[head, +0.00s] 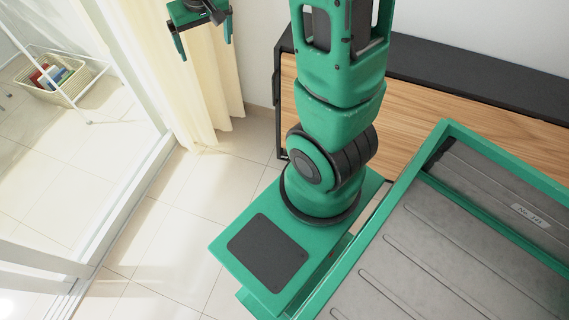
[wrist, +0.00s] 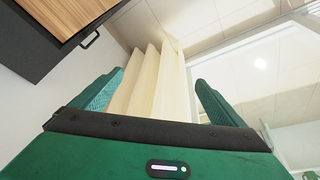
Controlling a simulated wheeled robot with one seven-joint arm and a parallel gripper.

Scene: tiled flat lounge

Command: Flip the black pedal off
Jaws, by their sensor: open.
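I see no black pedal that I can make out in either view. My gripper (head: 204,42) hangs at the top left of the head view, in front of the cream curtain, with its two green fingers apart and nothing between them. In the wrist view my gripper (wrist: 155,92) also shows open, its textured fingers spread to either side of the curtain.
A wooden cabinet (head: 410,128) with a black top stands behind my arm; its black handle (wrist: 91,41) shows in the wrist view. The cream curtain (head: 205,95) hangs beside a glass door. Tiled floor (head: 165,225) is clear.

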